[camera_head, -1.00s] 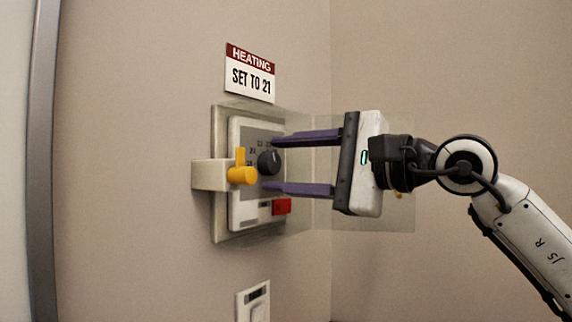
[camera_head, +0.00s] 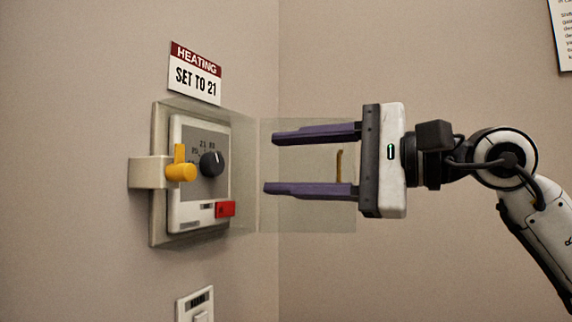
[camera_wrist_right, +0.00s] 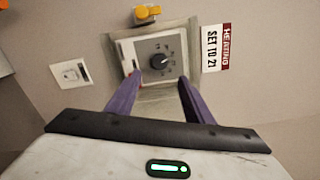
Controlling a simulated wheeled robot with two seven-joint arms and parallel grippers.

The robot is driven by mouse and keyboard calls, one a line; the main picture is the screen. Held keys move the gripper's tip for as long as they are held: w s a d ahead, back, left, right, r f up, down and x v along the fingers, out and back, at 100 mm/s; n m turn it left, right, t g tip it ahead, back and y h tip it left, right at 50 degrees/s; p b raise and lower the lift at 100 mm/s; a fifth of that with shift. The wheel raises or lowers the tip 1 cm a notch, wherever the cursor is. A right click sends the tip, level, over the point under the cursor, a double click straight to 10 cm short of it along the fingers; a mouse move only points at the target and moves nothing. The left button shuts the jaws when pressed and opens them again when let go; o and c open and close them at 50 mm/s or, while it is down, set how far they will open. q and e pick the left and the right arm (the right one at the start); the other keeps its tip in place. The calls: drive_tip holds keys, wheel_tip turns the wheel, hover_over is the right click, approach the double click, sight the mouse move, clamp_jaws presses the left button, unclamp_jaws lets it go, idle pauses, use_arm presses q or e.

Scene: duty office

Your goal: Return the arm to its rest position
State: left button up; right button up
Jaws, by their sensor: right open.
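My right gripper (camera_head: 266,163) is open and empty, its two purple fingers pointing left at the heating control panel (camera_head: 177,215) on the wall. The fingertips are apart from the panel's black knob (camera_head: 212,164). The knob also shows in the right wrist view (camera_wrist_right: 160,61), beyond the fingers and between them. A clear cover (camera_head: 305,215) stands swung open beside the panel, and the fingers overlap it in the head view. A yellow latch or peg (camera_head: 181,172) sits on a pale block at the panel's left. A red button or tab (camera_head: 225,209) is at its lower right. My left gripper is not in view.
A sign reading "HEATING SET TO 21" (camera_head: 195,75) hangs above the panel. A white wall switch (camera_head: 196,306) is below it. The wall corner lies behind my right gripper. A paper notice (camera_head: 563,35) is at the upper right. The space around the gripper's right looks free.

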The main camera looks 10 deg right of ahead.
drive_tip(key=w+a+f+m+g+y, duration=0.1)
drive_tip(key=a+f+m+y, duration=0.15)
drive_tip(key=f+m, duration=0.5)
drive_tip(key=a+f+m+g+y, duration=0.1)
drive_tip(key=a+f+m+y, duration=0.1)
drive_tip(key=f+m+y, duration=0.35)
drive_tip(key=d+f+m+t+h, duration=0.3)
drive_tip(key=f+m+h, duration=0.3)
drive_tip(key=f+m, duration=0.65)
drive_tip(key=d+f+m+t+h, duration=0.3)
drive_tip(key=d+f+m+h, duration=0.15)
drive_tip(key=f+m, duration=0.75)
drive_tip(key=d+f+m+t+h, duration=0.25)
drive_tip(key=f+m+h, duration=0.45)
drive_tip(key=f+m, duration=0.5)
drive_tip(key=s+f+m+g+h, duration=0.1)
drive_tip(key=s+f+m+g, duration=0.3)
drive_tip(key=s+f, duration=0.7)
drive_tip(key=s+d+f+m+g+h, duration=0.1)
drive_tip(key=s+f+m+g, duration=0.3)
drive_tip(key=s+f, duration=0.8)
wheel_tip(320, 180, down, 4)
drive_tip(key=shift+s+d+f+m, duration=0.2)
drive_tip(key=shift+s+d+m, duration=0.1)
drive_tip(key=shift+m, duration=0.45)
